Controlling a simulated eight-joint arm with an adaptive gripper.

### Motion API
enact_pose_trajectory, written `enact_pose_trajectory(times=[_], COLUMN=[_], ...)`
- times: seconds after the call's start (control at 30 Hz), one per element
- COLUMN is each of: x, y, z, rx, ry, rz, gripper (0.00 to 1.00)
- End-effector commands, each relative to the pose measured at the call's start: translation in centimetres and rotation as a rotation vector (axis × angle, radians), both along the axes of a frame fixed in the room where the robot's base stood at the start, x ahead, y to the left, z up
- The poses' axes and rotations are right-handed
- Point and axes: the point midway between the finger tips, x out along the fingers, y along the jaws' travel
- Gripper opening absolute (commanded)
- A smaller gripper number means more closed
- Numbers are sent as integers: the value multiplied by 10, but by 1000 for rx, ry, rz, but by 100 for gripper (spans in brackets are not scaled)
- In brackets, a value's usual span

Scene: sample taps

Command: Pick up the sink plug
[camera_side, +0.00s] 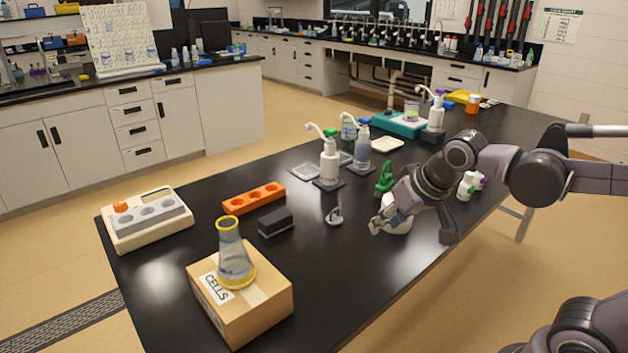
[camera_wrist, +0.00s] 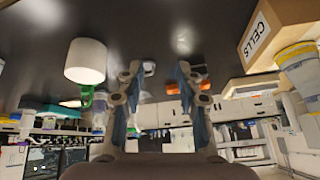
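A small grey object with an upright loop, which looks like the sink plug (camera_side: 334,215), sits on the black bench left of my gripper (camera_side: 378,224) in the side view. My gripper is apart from it, low over the bench. In the wrist view, my gripper (camera_wrist: 156,72) has its two fingers spread with a clear gap. The small pale plug (camera_wrist: 149,67) shows beyond the fingertips, within that gap and nearer the left finger. Nothing is held between the fingers.
A green item (camera_side: 385,177), dark block (camera_side: 276,222), orange rack (camera_side: 254,198), pump bottle (camera_side: 329,163) and CELLS box (camera_side: 258,307) stand around. Bench between plug and gripper is clear.

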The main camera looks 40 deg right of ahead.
Motion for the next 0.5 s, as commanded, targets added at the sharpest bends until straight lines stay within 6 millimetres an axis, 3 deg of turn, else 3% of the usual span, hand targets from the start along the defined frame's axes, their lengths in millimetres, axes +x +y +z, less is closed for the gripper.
enact_pose_trajectory(times=[0.23, 0.5], x=[61, 129], y=[-9, -18], z=[13, 4], rx=[74, 129], ry=[59, 81], rz=[-299, -647], gripper=[36, 36])
